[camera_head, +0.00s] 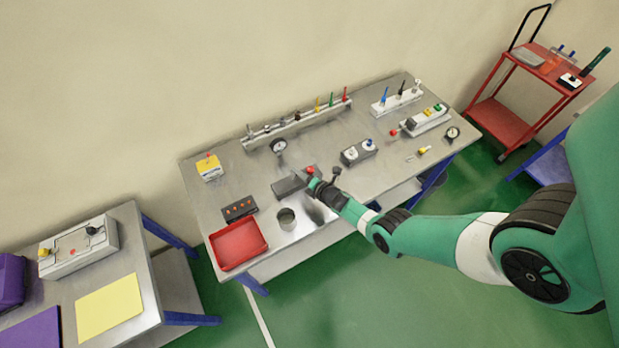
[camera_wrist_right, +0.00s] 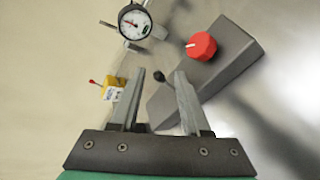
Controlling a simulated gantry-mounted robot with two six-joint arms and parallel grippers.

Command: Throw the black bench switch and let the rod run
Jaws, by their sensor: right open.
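My right gripper (camera_head: 316,186) is low over the front middle of the metal bench (camera_head: 225,185), beside a dark grey box (camera_head: 288,187) with a red knob (camera_head: 310,170). In the right wrist view the gripper (camera_wrist_right: 161,72) is open. A small black ball-ended lever (camera_wrist_right: 158,75) shows between its fingers, in front of the grey box (camera_wrist_right: 225,65) and its red knob (camera_wrist_right: 202,46). I cannot tell whether a finger touches the lever. I cannot clearly make out a rod. My left gripper is out of view.
A round gauge (camera_head: 279,146) and a yellow box (camera_head: 209,168) stand behind and left. A twin-knob box (camera_head: 358,152) stands right.

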